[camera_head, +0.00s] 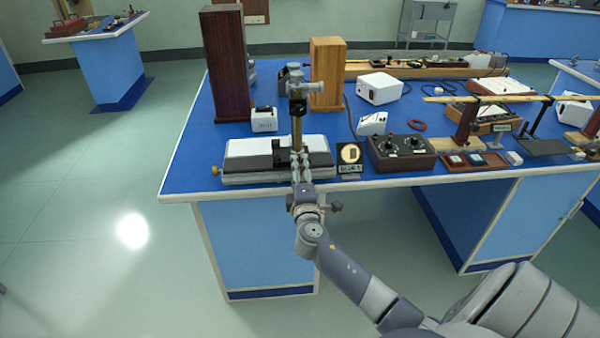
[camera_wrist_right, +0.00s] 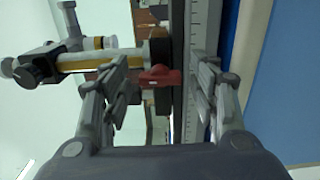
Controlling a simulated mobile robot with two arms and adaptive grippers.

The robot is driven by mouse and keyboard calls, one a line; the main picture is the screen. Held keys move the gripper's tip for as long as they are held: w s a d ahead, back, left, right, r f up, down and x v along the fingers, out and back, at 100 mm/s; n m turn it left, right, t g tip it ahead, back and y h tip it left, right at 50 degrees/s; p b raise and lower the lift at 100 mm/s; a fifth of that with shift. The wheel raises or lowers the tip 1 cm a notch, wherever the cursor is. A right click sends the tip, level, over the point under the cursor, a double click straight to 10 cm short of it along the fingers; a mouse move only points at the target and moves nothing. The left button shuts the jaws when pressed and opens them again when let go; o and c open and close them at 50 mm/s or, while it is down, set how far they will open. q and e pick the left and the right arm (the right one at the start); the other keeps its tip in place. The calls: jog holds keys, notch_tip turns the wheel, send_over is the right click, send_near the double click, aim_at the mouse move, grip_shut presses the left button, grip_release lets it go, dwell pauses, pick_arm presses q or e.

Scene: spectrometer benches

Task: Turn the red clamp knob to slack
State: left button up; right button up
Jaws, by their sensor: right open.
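The red clamp knob (camera_wrist_right: 160,77) shows in the right wrist view. It sits on a dark round part of the bench instrument, and a small white mark shows on it. My right gripper (camera_wrist_right: 164,90) is open, with one finger on each side of the knob. The knob looks close to the left finger and clear of the right one. In the head view my right gripper (camera_head: 301,172) is at the front of the white and grey instrument (camera_head: 250,156) and hides most of the knob. My left gripper is not in view.
An upright post with an eyepiece head (camera_head: 299,88) rises just behind my gripper. A round-faced stand (camera_head: 350,160) and a black knobbed box (camera_head: 402,152) stand to its right. A dark wooden tower (camera_head: 226,62) is behind left. The floor left of the bench is clear.

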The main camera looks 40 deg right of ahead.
jog(key=shift+s+a, duration=0.1)
jog(key=v, duration=1.2)
jog(key=shift+f, duration=0.1)
jog(key=s+a+f+m+g+y, duration=0.15)
jog(key=s+f, duration=0.25)
jog(key=f, duration=0.8)
jog(key=s+a+f+g+y, duration=0.2)
jog(key=s+a+f+g, duration=0.15)
jog(key=f, duration=0.85)
jog(key=s+a+f+m+g+y, duration=0.15)
jog(key=s+f, duration=0.25)
jog(key=f, duration=0.8)
jog(key=s+a+f+m+g+y, duration=0.1)
jog(key=s+a+f+m+g, duration=0.1)
jog(key=s+f, duration=0.4)
jog(key=s+a+f+m+g+y, duration=0.1)
jog(key=s+f, duration=0.5)
jog(key=s, duration=0.9)
jog(key=s+a+f+m+g+y, duration=0.2)
jog(key=s+a+f+m+g, duration=0.1)
jog(key=s+f, duration=0.4)
jog(key=s+a+g, duration=0.1)
jog(key=s+g, duration=0.1)
jog(key=s, duration=0.1)
jog(key=shift+a, duration=0.15)
